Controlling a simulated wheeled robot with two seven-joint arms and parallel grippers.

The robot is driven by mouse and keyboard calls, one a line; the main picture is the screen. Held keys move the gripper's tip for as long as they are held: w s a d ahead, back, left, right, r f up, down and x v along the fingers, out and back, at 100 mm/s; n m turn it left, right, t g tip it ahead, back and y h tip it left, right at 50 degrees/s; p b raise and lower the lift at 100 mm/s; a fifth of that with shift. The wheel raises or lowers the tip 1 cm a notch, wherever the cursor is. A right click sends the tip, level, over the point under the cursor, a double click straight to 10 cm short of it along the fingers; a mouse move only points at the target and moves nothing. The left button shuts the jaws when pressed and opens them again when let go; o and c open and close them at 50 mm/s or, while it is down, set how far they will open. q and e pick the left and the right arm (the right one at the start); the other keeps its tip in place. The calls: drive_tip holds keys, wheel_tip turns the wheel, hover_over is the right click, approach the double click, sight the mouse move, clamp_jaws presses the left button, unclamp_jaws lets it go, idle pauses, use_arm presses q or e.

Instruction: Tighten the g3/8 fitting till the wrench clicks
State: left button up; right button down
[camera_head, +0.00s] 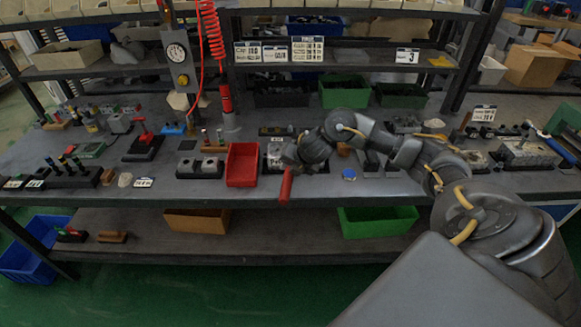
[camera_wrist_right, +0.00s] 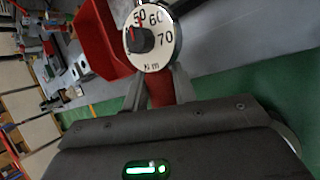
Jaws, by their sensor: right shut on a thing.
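My right gripper (camera_head: 290,160) is shut on the red handle of a torque wrench (camera_head: 286,187) at the front edge of the bench. In the right wrist view my right gripper (camera_wrist_right: 160,88) has its fingers on both sides of the red handle. The wrench's round white dial (camera_wrist_right: 150,42) shows 50, 60, 70 and N m. A grey valve block (camera_head: 275,152) is partly hidden behind the gripper. I cannot make out the g3/8 fitting or whether the wrench head sits on it. My left gripper is not in view.
A red bin (camera_head: 242,165) stands just left of the wrench and also shows in the right wrist view (camera_wrist_right: 98,42). A red coiled hose with a tool (camera_head: 226,98) hangs behind. Another valve block (camera_head: 526,153) stands far right.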

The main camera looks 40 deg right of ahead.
drive_tip(key=shift+r, duration=0.1)
drive_tip(key=shift+w+a+r+m+p, duration=0.15)
drive_tip(key=shift+w+a+m+p, duration=0.15)
drive_tip(key=shift+p, duration=0.3)
drive_tip(key=shift+w+a+m+h+p, duration=0.45)
drive_tip(key=shift+w+m+h+p, duration=0.2)
drive_tip(key=shift+p, duration=0.3)
drive_tip(key=shift+w+a+m+h+p, duration=0.3)
drive_tip(key=shift+w+m+p, duration=0.15)
drive_tip(key=shift+w+p, duration=0.15)
drive_tip(key=shift+w+a+m+h+p, duration=0.3)
drive_tip(key=shift+w+m+p, duration=0.15)
drive_tip(key=shift+p, duration=0.15)
